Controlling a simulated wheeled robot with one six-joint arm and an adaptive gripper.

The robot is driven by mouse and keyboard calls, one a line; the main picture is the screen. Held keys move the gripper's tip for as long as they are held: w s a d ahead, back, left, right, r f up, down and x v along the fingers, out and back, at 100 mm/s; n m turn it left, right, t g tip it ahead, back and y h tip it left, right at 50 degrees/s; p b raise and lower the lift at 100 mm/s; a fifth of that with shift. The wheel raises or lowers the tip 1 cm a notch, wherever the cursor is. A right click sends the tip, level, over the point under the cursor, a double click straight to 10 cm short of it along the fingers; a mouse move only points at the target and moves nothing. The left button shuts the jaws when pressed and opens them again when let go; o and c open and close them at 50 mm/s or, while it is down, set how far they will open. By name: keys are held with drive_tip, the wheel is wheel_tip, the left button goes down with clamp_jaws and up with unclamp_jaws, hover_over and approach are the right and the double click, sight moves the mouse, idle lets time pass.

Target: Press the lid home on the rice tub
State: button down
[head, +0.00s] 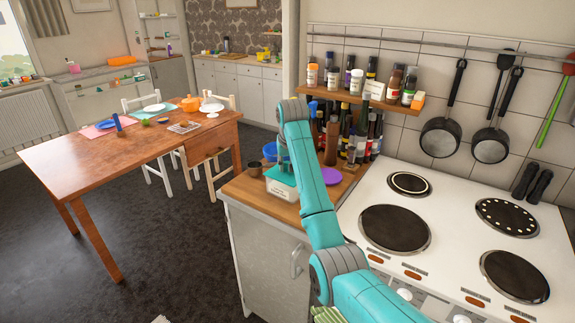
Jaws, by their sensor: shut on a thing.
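The rice tub (283,190), a small white tub with a label, stands on the wooden counter left of the cooker. A teal lid (280,175) shows at the top of the tub; whether it sits fully down all round cannot be told. My arm reaches up and over, and my gripper (283,160) points down just above the tub. It is shut on the lid as far as I can see. My own arm hides much of the fingers and the tub's right side.
Dark bottles (360,130) crowd behind the tub, with a brown mill (332,140) close by. A purple disc (331,176) lies to the right. A spice shelf (365,101) hangs above. The white cooker (450,235) is clear on top.

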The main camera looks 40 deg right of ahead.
drive_tip(key=shift+c, duration=1.9)
unclamp_jaws()
drive_tip(key=shift+r, duration=0.1)
drive_tip(key=shift+r, duration=3.4)
clamp_jaws()
